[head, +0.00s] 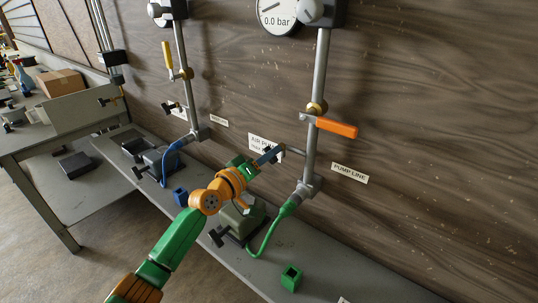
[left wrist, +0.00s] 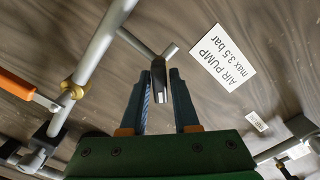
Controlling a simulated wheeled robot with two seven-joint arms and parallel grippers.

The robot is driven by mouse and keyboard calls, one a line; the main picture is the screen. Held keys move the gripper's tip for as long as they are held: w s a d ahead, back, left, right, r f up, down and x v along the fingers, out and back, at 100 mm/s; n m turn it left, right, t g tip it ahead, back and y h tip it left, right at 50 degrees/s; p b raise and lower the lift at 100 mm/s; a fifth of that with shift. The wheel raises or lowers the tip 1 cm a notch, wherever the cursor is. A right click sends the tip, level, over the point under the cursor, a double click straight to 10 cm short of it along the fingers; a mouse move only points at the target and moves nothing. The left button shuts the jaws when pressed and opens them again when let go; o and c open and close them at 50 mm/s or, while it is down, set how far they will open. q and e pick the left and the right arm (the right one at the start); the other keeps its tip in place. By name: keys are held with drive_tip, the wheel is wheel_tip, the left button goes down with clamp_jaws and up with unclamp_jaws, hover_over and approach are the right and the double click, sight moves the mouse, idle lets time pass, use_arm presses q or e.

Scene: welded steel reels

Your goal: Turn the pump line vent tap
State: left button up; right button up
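The pump line is a grey upright pipe (head: 314,120) beside the PUMP LINE label (head: 350,173). It carries a lever tap with an orange handle (head: 336,128), which also shows in the left wrist view (left wrist: 18,87). Lower on the pipe is a grey metal side fitting (left wrist: 159,78) with a short crossbar. No label marks either as the vent tap. My left gripper (head: 270,157) is at this fitting, left of the pipe. In the left wrist view its two fingers (left wrist: 161,85) stand apart, one on each side of the fitting's end; contact is unclear. My right gripper is out of view.
A gauge (head: 278,14) reads 0.0 bar. Another pipe with a yellow-handled tap (head: 168,56) stands to the left. Green (head: 291,278) and blue (head: 180,196) blocks sit on the narrow bench (head: 335,272).

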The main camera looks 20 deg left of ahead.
use_arm(q)
drive_tip(key=shift+o, duration=1)
drive_tip(key=v, duration=0.7)
